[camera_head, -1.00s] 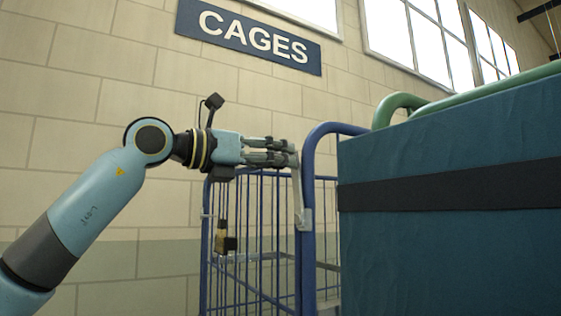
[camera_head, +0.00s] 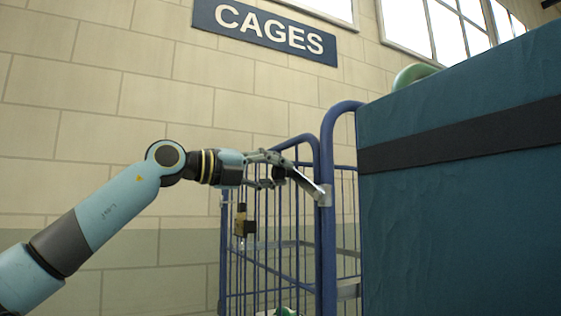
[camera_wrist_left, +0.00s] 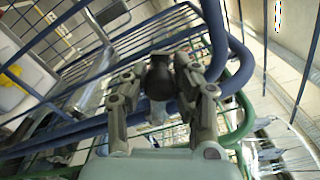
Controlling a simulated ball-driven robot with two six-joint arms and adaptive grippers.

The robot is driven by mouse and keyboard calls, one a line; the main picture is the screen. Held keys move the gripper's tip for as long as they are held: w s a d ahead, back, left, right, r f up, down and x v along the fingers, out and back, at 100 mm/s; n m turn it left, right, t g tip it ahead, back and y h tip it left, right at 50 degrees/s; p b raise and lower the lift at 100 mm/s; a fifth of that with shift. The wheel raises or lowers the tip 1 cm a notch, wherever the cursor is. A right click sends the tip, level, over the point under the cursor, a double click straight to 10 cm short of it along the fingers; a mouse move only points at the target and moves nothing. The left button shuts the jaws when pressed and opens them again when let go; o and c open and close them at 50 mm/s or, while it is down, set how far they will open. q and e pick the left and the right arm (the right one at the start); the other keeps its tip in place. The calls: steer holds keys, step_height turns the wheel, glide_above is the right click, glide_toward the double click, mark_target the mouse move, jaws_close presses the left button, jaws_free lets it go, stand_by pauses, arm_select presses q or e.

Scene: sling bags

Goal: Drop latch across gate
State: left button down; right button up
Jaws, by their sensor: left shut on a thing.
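The latch (camera_head: 310,186) is a flat pale metal bar at the blue cage post, joined to a bracket there. It slants up and left from the bracket to my left gripper (camera_head: 280,171). My left gripper is shut on the latch's free end. In the left wrist view, a dark knob (camera_wrist_left: 159,76) sits between the two fingers (camera_wrist_left: 160,95). The gate (camera_head: 262,245) is a blue barred panel left of the post, below and behind the gripper. The fingers hide the latch's end in the head view. My right gripper is not in view.
A large teal box or cover with a black band (camera_head: 460,138) fills the right side, close to the post. A small brass and black fitting (camera_head: 241,220) hangs on the gate's left edge. A block wall with a CAGES sign (camera_head: 265,27) stands behind.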

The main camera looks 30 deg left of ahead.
arm_select(q)
steer(key=n, duration=0.1)
steer(key=f, duration=0.1)
steer(key=a+f+n+p, duration=0.1)
steer(key=shift+w+f+n, duration=0.2)
steer(key=shift+w+n, duration=0.1)
steer(key=shift+f+n+p, duration=0.8)
steer(key=shift+f+n, duration=0.25)
steer(key=shift+n, duration=0.05)
steer(key=shift+f+n, duration=0.4)
steer(key=shift+f, duration=0.05)
steer(key=c, duration=1)
jaws_free()
steer(key=shift+a, duration=0.1)
step_height(320, 180, up, 10)
steer(key=shift+f, duration=0.1)
